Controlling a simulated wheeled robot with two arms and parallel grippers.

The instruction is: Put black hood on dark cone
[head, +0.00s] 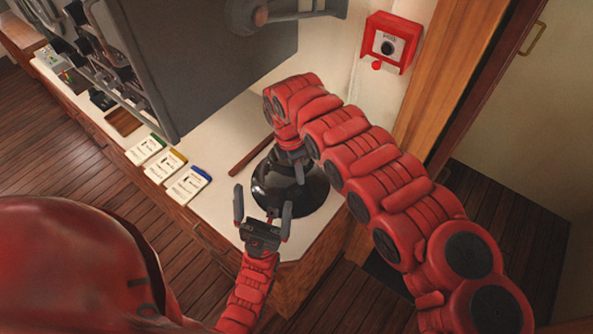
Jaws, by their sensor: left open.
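A glossy black, round, flared piece (310,192) stands on the white counter near its front right corner. I cannot tell whether it is the black hood, the dark cone or both together. My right gripper (297,172) comes down from above onto its top; its fingers are small and dark against the black, so its grip is unclear. My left gripper (262,198) is open, with one finger on each side, just in front of the black piece at the counter's edge. It holds nothing that I can see.
A dark stick (250,153) lies on the counter (222,180) left of the black piece. Several label cards (187,184) lie along the front edge. A large grey panel (215,65) overhangs the back. A red call box (390,43) is on the wall.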

